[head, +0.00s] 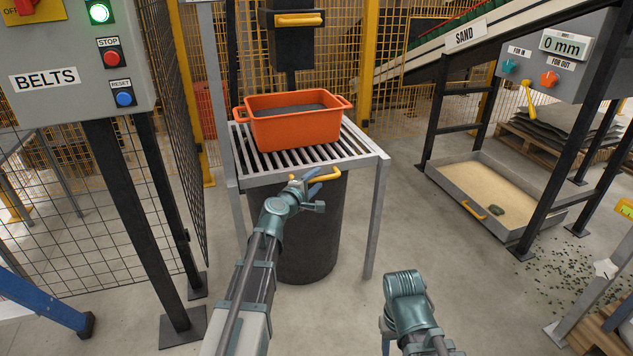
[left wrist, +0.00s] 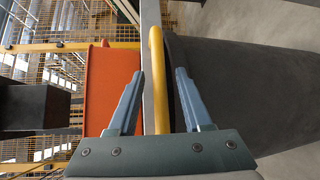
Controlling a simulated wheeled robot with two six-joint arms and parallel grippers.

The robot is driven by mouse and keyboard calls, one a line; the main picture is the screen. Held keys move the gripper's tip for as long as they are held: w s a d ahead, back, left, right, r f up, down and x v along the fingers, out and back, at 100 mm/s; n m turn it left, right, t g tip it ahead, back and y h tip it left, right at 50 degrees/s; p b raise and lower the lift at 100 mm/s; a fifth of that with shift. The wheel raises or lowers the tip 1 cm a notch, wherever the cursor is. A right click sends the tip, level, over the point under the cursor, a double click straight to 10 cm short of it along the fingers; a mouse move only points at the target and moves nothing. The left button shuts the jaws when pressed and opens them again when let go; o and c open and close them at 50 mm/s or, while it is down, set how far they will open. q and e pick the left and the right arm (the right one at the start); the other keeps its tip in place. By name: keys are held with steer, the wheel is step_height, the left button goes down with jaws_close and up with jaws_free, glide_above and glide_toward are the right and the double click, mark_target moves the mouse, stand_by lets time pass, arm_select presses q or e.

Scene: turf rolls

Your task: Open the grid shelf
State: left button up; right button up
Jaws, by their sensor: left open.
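The grid shelf (head: 352,148) is a grey slatted metal frame on legs, with a yellow handle (head: 318,176) on its front edge. An orange tub (head: 293,128) with dark contents stands on its slats. My left gripper (head: 309,183) is at the handle, its jaws open. In the left wrist view, the yellow handle (left wrist: 184,85) runs between the two spread blue fingers (left wrist: 163,98), with gaps showing on both sides. Part of my right arm shows at the bottom of the head view; its fingers do not show.
A dark drum (head: 311,235) stands under the shelf. A control box marked BELTS (head: 75,60) stands at left beside a mesh fence. At right are the sand conveyor and a sand tray (head: 475,178) with a yellow handle.

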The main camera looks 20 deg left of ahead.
arm_select(q)
steer(key=shift+w+d, duration=0.1)
steer(key=shift+w, duration=0.2)
steer(key=shift+c, duration=0.2)
jaws_close()
stand_by(1.2)
